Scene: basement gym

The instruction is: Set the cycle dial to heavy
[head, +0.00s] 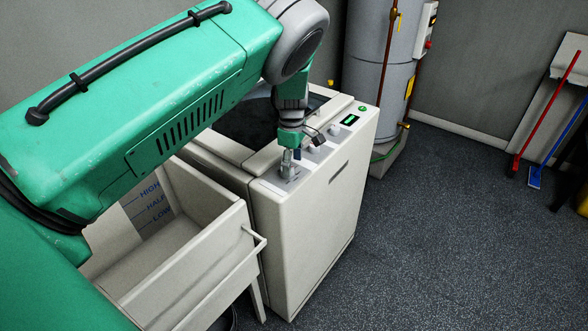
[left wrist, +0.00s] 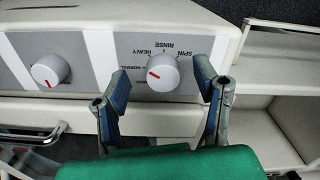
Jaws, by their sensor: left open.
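The cycle dial (left wrist: 163,73) is a round white knob with a red mark, on a grey panel of the washer (head: 318,205). Upside-down labels around it read SPIN, RINSE, HEAVY and NORMAL, the last partly hidden. The red mark points to the picture's left, roughly towards NORMAL and below HEAVY. My left gripper (head: 290,163) is at the near end of the washer's control panel. In the left wrist view its open fingers (left wrist: 161,85) stand on either side of the dial, with gaps; I cannot tell whether they touch it. My right gripper is not in view.
A pale basin (head: 243,263) stands close beside the washer. A grey tank (head: 378,65) stands behind.

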